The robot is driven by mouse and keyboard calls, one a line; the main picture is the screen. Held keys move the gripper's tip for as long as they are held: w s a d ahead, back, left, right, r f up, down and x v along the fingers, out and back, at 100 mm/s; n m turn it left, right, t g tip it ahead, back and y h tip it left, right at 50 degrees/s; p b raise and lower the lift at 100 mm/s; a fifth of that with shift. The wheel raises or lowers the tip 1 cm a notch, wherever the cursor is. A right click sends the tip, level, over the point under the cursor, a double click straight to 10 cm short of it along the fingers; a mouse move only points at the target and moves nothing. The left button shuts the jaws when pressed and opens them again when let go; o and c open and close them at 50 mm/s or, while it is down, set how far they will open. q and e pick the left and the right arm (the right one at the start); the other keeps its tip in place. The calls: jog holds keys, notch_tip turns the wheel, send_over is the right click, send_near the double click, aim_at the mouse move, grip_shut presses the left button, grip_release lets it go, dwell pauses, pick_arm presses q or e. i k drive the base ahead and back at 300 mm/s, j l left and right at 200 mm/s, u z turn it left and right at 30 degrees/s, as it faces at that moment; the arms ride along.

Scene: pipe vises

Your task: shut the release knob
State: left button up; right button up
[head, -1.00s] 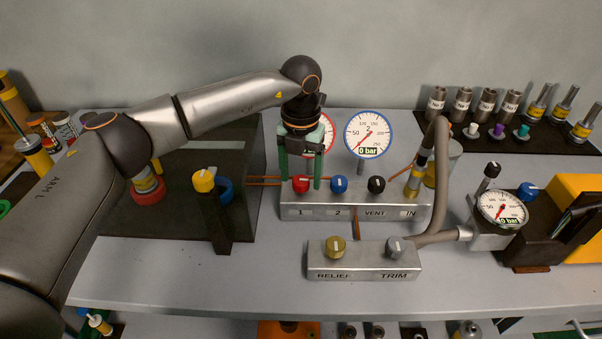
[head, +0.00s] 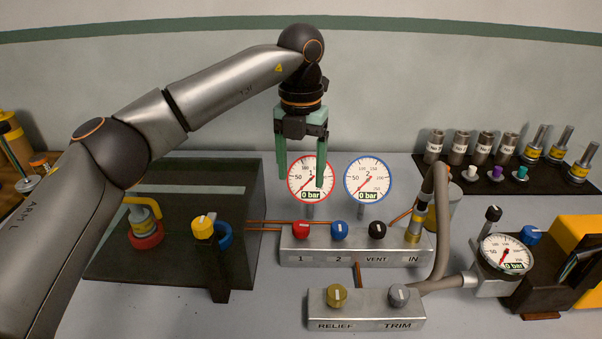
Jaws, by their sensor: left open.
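My left gripper (head: 300,180) is open and empty, pointing down above the valve block (head: 355,244). Its fingers are in front of the red-rimmed gauge 1 (head: 304,193), clear above the red knob (head: 301,230) over label 1. A blue knob (head: 339,230) stands over label 2 and a black knob (head: 377,229) over VENT. The front block has a brass knob (head: 337,296) over RELIEF and a grey knob (head: 399,295) over TRIM. I read no label "release", so I cannot tell which knob it names. My right gripper is not in view.
Gauges 1 and 2 (head: 367,180) read 0 bar. At right, another gauge (head: 505,254) stands by a small black knob (head: 493,213) and a blue knob (head: 530,235). A yellow knob (head: 202,227) tops a dark post at left. A grey hose (head: 442,230) arches beside the block.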

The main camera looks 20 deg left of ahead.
aim_at(529, 235)
jog(key=k, duration=1)
